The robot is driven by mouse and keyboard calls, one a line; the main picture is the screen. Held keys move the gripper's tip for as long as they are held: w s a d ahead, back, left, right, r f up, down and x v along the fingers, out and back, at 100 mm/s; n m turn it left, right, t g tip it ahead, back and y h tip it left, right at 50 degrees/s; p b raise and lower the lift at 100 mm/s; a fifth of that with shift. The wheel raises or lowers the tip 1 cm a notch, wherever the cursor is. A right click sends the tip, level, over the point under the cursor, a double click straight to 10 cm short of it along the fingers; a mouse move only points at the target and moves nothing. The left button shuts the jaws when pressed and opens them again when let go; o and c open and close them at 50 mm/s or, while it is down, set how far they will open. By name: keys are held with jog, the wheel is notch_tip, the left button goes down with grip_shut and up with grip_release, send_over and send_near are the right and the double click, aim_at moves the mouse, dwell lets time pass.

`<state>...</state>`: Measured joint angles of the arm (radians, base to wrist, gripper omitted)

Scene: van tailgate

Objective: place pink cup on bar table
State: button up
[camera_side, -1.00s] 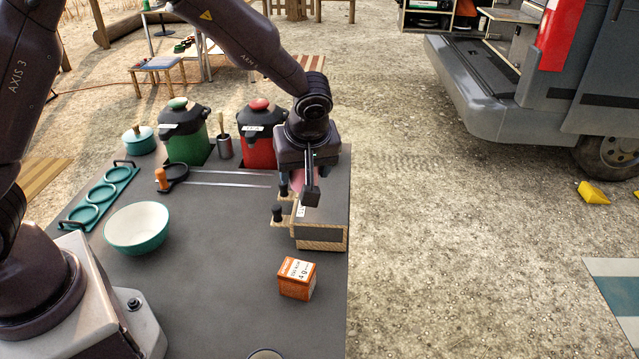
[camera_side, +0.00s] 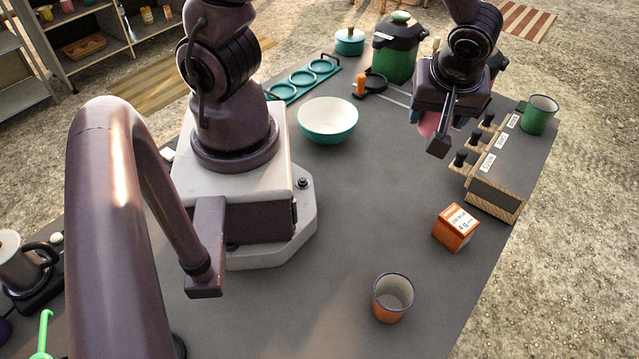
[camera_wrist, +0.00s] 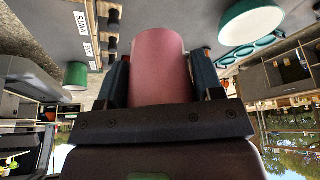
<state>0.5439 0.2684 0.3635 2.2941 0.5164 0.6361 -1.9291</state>
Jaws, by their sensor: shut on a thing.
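The pink cup (camera_side: 428,124) is in my gripper (camera_side: 440,138), in the air above the grey-topped table (camera_side: 395,215) in the side view. The gripper stands left of the wood-ended box, and its body hides most of the cup. In the wrist view the pink cup (camera_wrist: 160,62) fills the space between the two dark fingers, one on each side. The fingers are shut on it. I cannot tell the cup's exact height above the table. No label marks which surface is the bar table; my base stands on this grey one.
A wood-ended box (camera_side: 505,170) with black knobs carries a green mug (camera_side: 539,114). An orange carton (camera_side: 456,227), an orange cup (camera_side: 393,297), a white-and-teal bowl (camera_side: 328,120) and a green lidded container (camera_side: 396,50) stand around. The middle of the table is clear.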

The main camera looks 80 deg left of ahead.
jog(key=s+f+n+g+h, duration=0.1)
jog(key=f+n+g, duration=0.1)
jog(key=f+n, duration=0.3)
jog(key=s+f+n+g+h, duration=0.1)
jog(key=s+f+n, duration=0.1)
jog(key=f+n, duration=0.4)
jog(key=s+f+n+g+h, duration=0.2)
jog(key=f+n, duration=0.3)
jog(key=n, duration=0.5)
jog(key=shift+s+a+f+g, duration=0.2)
jog(key=shift+f+g, duration=0.1)
jog(key=shift+f, duration=0.1)
jog(key=o, duration=0.9)
jog(key=shift+f, duration=0.1)
jog(key=shift+o, duration=0.2)
